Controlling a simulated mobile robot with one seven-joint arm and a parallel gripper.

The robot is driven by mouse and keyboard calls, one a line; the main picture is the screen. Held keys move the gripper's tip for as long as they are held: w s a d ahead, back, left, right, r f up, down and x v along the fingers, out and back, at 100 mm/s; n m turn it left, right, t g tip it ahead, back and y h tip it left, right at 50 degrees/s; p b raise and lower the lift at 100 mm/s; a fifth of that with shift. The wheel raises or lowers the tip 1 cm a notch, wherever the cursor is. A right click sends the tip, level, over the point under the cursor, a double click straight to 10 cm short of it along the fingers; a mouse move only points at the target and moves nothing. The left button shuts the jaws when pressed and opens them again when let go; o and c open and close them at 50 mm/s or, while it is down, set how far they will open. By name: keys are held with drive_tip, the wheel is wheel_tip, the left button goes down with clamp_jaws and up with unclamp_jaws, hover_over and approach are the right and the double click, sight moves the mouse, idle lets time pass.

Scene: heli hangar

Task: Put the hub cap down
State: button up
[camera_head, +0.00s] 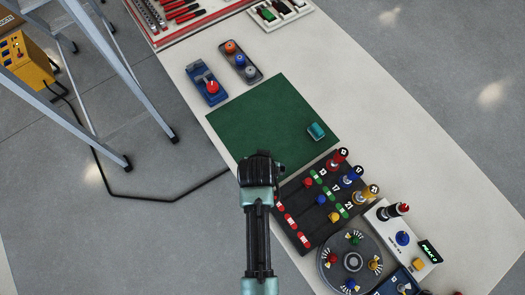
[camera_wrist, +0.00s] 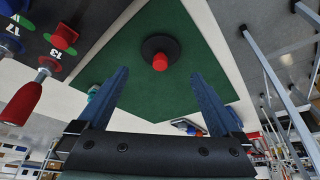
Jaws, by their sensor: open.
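The hub cap appears to be a round black disc with a red knob (camera_wrist: 160,61). In the wrist view it rests on the green mat (camera_wrist: 208,68), just past my fingertips and centred between them. My gripper (camera_wrist: 157,76) is open, with a finger to each side and nothing held between them. In the head view my gripper (camera_head: 262,160) is over the near edge of the green mat (camera_head: 262,118), and my arm hides the hub cap there.
A small teal block (camera_head: 316,131) lies on the mat. A black board with coloured pegs (camera_head: 318,222) stands to the right of my gripper. A blue device with a red knob (camera_head: 207,85) is past the mat. A stepladder (camera_head: 110,60) stands on the floor at left.

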drive_tip(key=v, duration=0.7)
drive_tip(key=w+r+t, duration=0.4)
drive_tip(key=w+r, duration=0.2)
drive_tip(key=r, duration=0.6)
drive_tip(key=w+r+t, duration=0.4)
drive_tip(key=w+r, duration=0.1)
drive_tip(key=r, duration=0.7)
drive_tip(key=w+r+t, duration=0.3)
drive_tip(key=w+r, duration=0.3)
drive_tip(key=r, duration=0.6)
drive_tip(key=s+r+t, duration=0.4)
drive_tip(key=r, duration=0.7)
drive_tip(key=s+r+n+t, duration=0.1)
drive_tip(key=s+r+t, duration=0.3)
drive_tip(key=r, duration=0.7)
drive_tip(key=s+r+t, duration=0.3)
drive_tip(key=s+r, duration=0.3)
drive_tip(key=r, duration=0.6)
drive_tip(key=shift+d+n+t+y, duration=0.4)
